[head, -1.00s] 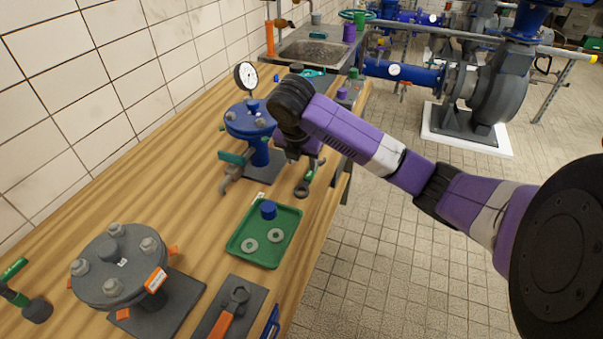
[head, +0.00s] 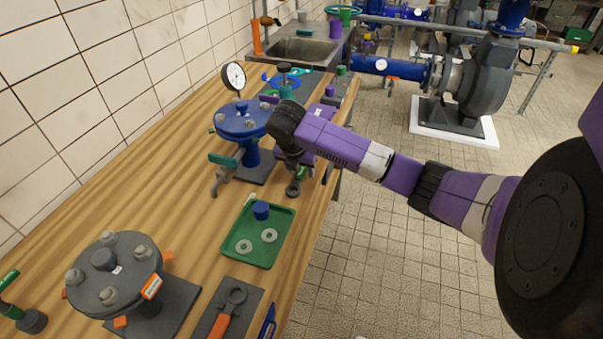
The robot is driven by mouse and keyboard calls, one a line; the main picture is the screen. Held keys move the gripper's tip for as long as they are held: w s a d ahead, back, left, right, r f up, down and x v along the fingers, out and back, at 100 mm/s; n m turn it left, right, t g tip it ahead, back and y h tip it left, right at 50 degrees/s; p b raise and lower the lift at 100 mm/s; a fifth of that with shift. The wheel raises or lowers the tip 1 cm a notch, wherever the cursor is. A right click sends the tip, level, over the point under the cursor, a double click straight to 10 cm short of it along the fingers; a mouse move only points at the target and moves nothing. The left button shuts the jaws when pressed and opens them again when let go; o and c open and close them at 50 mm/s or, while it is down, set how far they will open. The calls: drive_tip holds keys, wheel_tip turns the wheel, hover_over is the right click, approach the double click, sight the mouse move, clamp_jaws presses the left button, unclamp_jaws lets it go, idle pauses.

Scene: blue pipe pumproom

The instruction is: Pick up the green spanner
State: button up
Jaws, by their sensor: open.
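The green spanner (head: 301,175) lies on the wooden workbench, right of the blue flanged fitting and above the green tray. Its dark ring end (head: 293,190) points toward the tray, and part of its green handle shows. The far part of the handle is hidden behind my gripper. My gripper (head: 295,166) is open and points down at the handle, very close to it. I cannot tell whether the fingers touch the handle or stand around it.
The blue flanged fitting (head: 241,121) with a gauge (head: 233,76) stands close left of my gripper. A green tray (head: 245,258) holds a blue cap and washers. A grey flange (head: 115,270) and an orange-handled spanner (head: 220,325) are nearer. The bench's right edge is close.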

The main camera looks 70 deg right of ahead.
drive_tip(key=shift+c, duration=0.5)
clamp_jaws()
idle(0.8)
